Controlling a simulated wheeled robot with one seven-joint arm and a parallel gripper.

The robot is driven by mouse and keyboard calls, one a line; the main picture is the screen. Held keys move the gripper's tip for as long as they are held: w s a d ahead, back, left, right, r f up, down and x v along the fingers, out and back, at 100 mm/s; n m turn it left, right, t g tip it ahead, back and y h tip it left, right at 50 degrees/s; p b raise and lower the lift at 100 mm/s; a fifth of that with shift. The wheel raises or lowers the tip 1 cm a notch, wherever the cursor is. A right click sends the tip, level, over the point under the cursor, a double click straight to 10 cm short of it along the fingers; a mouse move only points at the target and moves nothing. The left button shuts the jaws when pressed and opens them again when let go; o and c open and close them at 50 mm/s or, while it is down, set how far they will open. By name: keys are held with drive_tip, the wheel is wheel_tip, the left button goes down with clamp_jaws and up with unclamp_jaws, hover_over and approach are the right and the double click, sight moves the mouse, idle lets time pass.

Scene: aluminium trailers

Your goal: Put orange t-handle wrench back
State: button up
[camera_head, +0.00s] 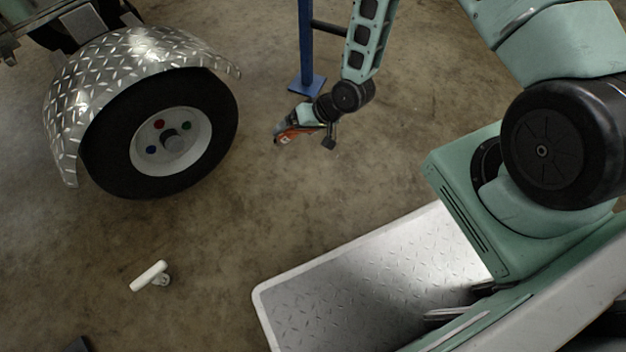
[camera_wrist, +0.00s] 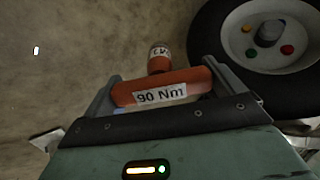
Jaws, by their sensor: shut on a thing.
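My gripper (camera_head: 283,132) is out over the concrete floor, to the right of the trailer wheel in the head view. It is shut on the orange t-handle wrench (camera_wrist: 165,92). In the wrist view the wrench's crossbar lies between the two fingers, with a white "90 Nm" label facing the camera. Its shaft points away from the gripper, and its far end is not clear. The wrench shows only as a small orange patch in the head view (camera_head: 299,133).
The trailer wheel (camera_head: 222,112) has red, blue and green nuts under a tread-plate fender (camera_head: 62,120). A white t-handle tool (camera_head: 149,276) lies on the floor. A blue post (camera_head: 306,45) stands behind my gripper. A tread-plate platform (camera_head: 340,290) is at the lower middle. Floor between is clear.

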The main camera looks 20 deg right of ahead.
drive_tip(key=s+d+f+n+g+h+b, duration=0.2)
drive_tip(key=s+f+n+g+h+b, duration=0.1)
drive_tip(key=f+n+g+h+b, duration=0.1)
drive_tip(key=shift+s+d+f+h, duration=0.3)
drive_tip(key=shift+f+h, duration=0.25)
drive_tip(key=shift+h, duration=0.55)
wheel_tip(320, 180, down, 9)
drive_tip(key=b, duration=0.5)
drive_tip(key=shift+a+f+b, duration=0.1)
drive_tip(key=shift+f+b, duration=0.1)
drive_tip(key=shift+b, duration=0.2)
drive_tip(key=o, duration=1)
drive_tip(key=shift+r, duration=0.1)
drive_tip(key=shift+o, duration=0.2)
